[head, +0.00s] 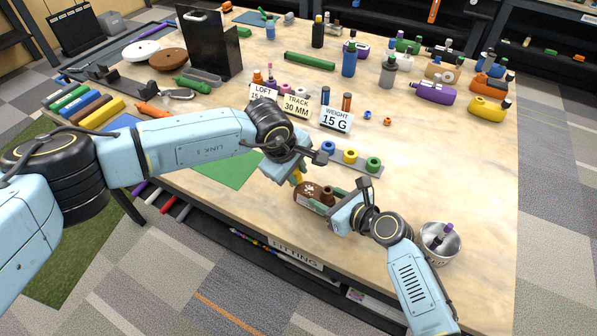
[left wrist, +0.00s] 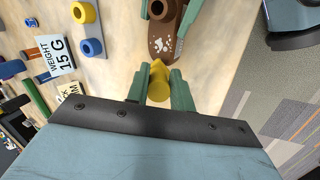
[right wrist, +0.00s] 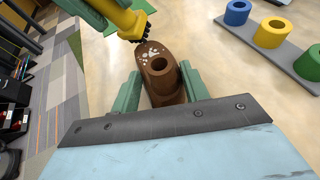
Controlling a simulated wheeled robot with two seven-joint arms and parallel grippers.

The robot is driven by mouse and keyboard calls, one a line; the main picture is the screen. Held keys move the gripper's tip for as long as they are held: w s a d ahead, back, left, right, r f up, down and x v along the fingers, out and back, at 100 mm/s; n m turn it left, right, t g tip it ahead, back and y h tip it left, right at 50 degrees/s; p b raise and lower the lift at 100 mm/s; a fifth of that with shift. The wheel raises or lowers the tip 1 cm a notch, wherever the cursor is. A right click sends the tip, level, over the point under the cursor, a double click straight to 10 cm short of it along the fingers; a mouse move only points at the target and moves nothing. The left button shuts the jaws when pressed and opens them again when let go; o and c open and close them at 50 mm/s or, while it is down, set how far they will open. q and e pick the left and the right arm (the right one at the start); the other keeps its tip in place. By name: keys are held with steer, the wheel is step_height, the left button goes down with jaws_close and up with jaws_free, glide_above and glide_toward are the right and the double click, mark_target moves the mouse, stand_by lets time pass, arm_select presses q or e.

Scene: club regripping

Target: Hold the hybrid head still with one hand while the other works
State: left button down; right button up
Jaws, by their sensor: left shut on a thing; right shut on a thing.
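The hybrid head (head: 307,194) is brown with white marks and a round hosel; it is low over or on the table near the front edge. My right gripper (right wrist: 165,90) is shut on the hybrid head, its green fingers on both sides of the body below the hosel. My left gripper (left wrist: 158,85) is shut on a yellow tool (left wrist: 158,78). In the right wrist view the yellow tool (right wrist: 130,20) ends in a dark bristled tip close to the marked end of the head. I cannot tell whether the tip touches it.
A grey rack (head: 352,160) with blue, yellow and green rings stands just behind the grippers. Signs reading LOFT, TRACK 30 MM and WEIGHT 15 G (head: 336,120) stand behind it. A metal cup (head: 440,243) is at the right front.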

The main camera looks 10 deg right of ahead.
arm_select(q)
steer(key=shift+r, duration=3)
steer(key=shift+r, duration=0.1)
steer(key=shift+r, duration=1.45)
steer(key=shift+f, duration=0.15)
steer(key=shift+d+f+g+h, duration=0.1)
steer(key=shift+f+g+h, duration=0.4)
steer(key=shift+f, duration=0.35)
steer(key=shift+f, duration=0.15)
steer(key=shift+f, duration=2.75)
steer(key=shift+f, duration=0.75)
